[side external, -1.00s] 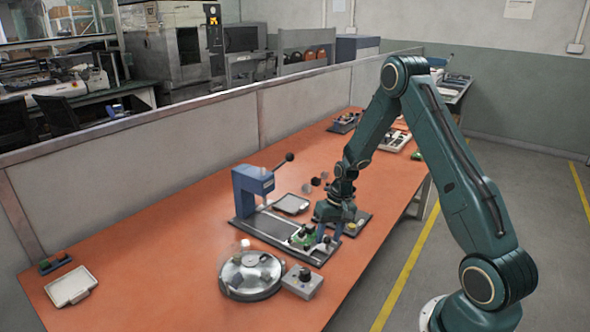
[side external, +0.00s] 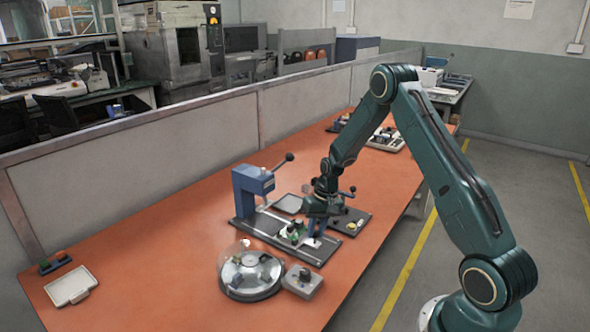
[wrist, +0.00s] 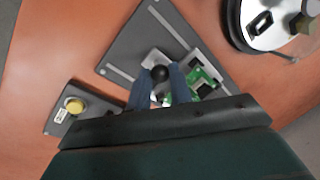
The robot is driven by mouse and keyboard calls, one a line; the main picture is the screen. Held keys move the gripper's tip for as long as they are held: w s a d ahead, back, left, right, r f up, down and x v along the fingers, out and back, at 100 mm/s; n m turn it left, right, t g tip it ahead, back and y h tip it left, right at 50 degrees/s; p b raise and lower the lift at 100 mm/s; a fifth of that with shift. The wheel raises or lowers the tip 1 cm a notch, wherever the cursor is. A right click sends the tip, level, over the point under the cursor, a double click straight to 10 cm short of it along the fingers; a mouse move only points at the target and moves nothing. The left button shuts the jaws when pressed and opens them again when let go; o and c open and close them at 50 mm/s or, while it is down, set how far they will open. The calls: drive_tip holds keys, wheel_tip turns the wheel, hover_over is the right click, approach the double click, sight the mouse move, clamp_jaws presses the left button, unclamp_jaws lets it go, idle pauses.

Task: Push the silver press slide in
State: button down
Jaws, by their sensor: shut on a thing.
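The silver press slide (wrist: 152,58) lies on the dark base plate (wrist: 128,42) in the wrist view. It carries a green circuit board (wrist: 205,82) and has a black ball knob (wrist: 160,73). My gripper (wrist: 160,82) is shut on the knob, with one blue finger on each side. In the side view my gripper (side external: 315,230) is low over the front part of the base, beside the green board (side external: 293,232). The blue press (side external: 250,188) stands at the far left end of the same base. My fingers partly hide the slide.
A grey tray (side external: 288,203) lies behind.

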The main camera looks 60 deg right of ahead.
hover_over(284, 228)
drive_tip(key=shift+a, duration=0.1)
idle(0.4)
drive_tip(key=c, duration=1.3)
unclamp_jaws()
drive_tip(key=shift+o, duration=0.2)
drive_tip(key=shift+r, duration=0.15)
wheel_tip(284, 228, up, 20)
